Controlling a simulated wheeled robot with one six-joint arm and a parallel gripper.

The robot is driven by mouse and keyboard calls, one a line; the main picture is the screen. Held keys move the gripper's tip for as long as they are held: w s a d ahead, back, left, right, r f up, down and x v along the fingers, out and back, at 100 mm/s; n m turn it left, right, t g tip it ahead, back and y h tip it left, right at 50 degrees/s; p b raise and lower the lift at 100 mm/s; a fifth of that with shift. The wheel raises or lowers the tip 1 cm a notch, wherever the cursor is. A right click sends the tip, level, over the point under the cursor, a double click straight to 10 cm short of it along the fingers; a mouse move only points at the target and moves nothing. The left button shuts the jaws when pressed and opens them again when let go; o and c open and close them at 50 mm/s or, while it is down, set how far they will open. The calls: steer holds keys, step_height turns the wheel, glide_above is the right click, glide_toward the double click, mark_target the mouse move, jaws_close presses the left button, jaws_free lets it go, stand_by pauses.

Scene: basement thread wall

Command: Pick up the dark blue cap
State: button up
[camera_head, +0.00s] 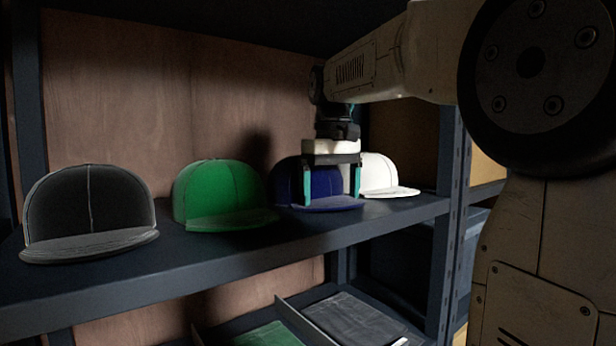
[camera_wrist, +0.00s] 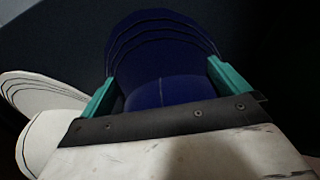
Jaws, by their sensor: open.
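The dark blue cap (camera_head: 325,187) sits on the shelf between the green cap and the white cap. My gripper (camera_head: 331,200) is open and points down over it, with one teal finger on each side of the cap's front in the head view. In the wrist view the dark blue cap (camera_wrist: 162,60) shows its brim and part of its crown between the two teal fingers (camera_wrist: 160,88). I cannot tell whether the fingers touch it. The gripper body hides part of the crown.
The green cap (camera_head: 218,192) is close on the left, with a black cap (camera_head: 88,210) farther left. The white cap (camera_head: 380,174) is close on the right, near the shelf upright (camera_head: 448,200). A lower shelf holds folded cloths (camera_head: 355,322). A wooden panel (camera_head: 120,100) stands behind.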

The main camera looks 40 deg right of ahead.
steer(key=c, duration=1)
steer(key=shift+c, duration=0.2)
steer(key=shift+r, duration=0.1)
